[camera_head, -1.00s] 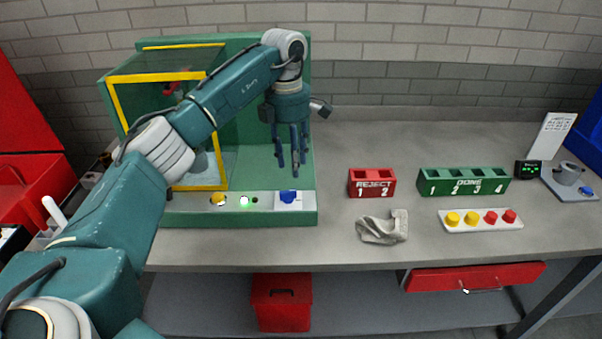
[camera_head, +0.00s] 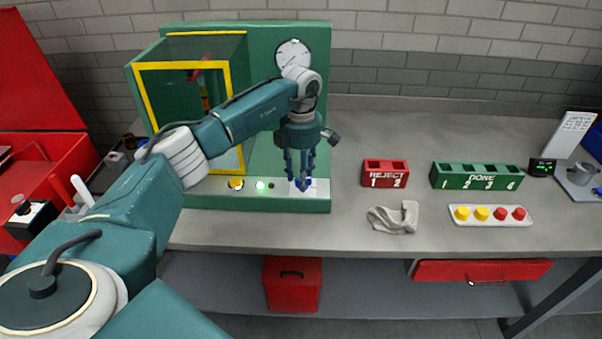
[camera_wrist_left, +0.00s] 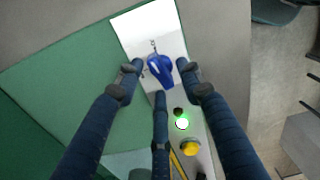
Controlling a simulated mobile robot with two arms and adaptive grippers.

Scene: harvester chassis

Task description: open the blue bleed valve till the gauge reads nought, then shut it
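The blue bleed valve (camera_head: 307,186) sits on a white plate at the right end of the green rig's front ledge. In the left wrist view its blue handle (camera_wrist_left: 160,70) lies between my fingers. My left gripper (camera_head: 300,180) points down right at the valve, its three fingers spread around the handle. I see gaps between the fingertips and the handle, so it is open. The gauge (camera_head: 292,54) is a round white dial on the rig's back panel, above my wrist. Its reading is too small to make out. My right gripper is in neither view.
On the ledge left of the valve are a lit green lamp (camera_head: 260,186) and a yellow button (camera_head: 236,184). A yellow-framed guard (camera_head: 240,110) stands behind my forearm. A grey cloth (camera_head: 394,217) and the red reject rack (camera_head: 385,173) lie to the right.

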